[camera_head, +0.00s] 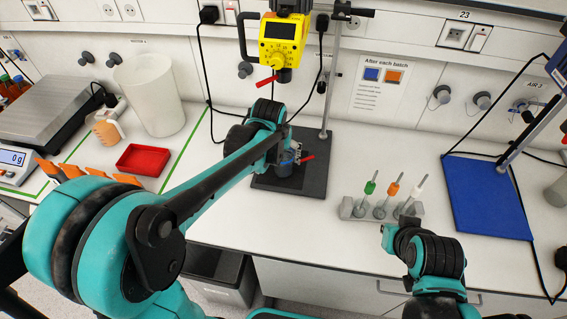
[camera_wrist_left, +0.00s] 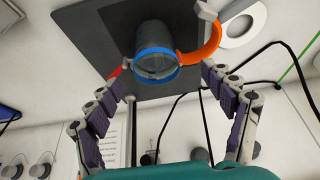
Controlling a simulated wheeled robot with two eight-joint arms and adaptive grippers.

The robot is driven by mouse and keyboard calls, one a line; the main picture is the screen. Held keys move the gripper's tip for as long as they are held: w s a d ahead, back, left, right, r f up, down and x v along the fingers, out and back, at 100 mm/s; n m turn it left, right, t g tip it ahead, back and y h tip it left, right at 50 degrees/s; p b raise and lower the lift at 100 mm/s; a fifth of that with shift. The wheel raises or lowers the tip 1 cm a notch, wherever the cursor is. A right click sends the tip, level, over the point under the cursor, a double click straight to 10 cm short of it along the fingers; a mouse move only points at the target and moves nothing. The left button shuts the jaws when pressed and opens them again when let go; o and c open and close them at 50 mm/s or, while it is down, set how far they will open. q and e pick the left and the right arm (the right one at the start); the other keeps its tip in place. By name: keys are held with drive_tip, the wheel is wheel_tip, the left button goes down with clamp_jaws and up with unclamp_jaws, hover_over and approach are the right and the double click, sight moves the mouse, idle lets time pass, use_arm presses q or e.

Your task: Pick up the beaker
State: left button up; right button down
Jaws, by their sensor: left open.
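The beaker (camera_wrist_left: 155,42) is a dark grey cup with a blue rim in the left wrist view, standing on a dark stand base plate (camera_wrist_left: 95,40). An orange curved handle (camera_wrist_left: 213,40) shows at its right side there. In the head view the beaker is mostly hidden behind my left gripper (camera_head: 287,160), above the dark base plate (camera_head: 310,185). My left gripper is open, with its fingers (camera_wrist_left: 162,76) apart on either side of the beaker and short of closing on it. My right arm is at the lower right of the head view; its fingers cannot be made out.
A stand pole (camera_head: 331,90) and a yellow mixer head (camera_head: 283,40) rise behind the base plate. A grey rack (camera_head: 350,210) with coloured-capped tubes stands to the right, near my right arm. A blue mat (camera_head: 485,195), a red tray (camera_head: 143,159) and a white container (camera_head: 150,95) stand further off.

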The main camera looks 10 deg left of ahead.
sight(283, 155)
use_arm(q)
drive_tip(key=x, duration=0.1)
drive_tip(key=b+x, duration=0.1)
drive_tip(key=x, duration=0.3)
drive_tip(key=shift+w+d+f+b, duration=0.1)
drive_tip(key=shift+w+d+b, duration=0.15)
drive_tip(key=shift+d+b, duration=0.1)
drive_tip(key=shift+c, duration=1.3)
clamp_jaws()
drive_tip(key=shift+s, duration=0.2)
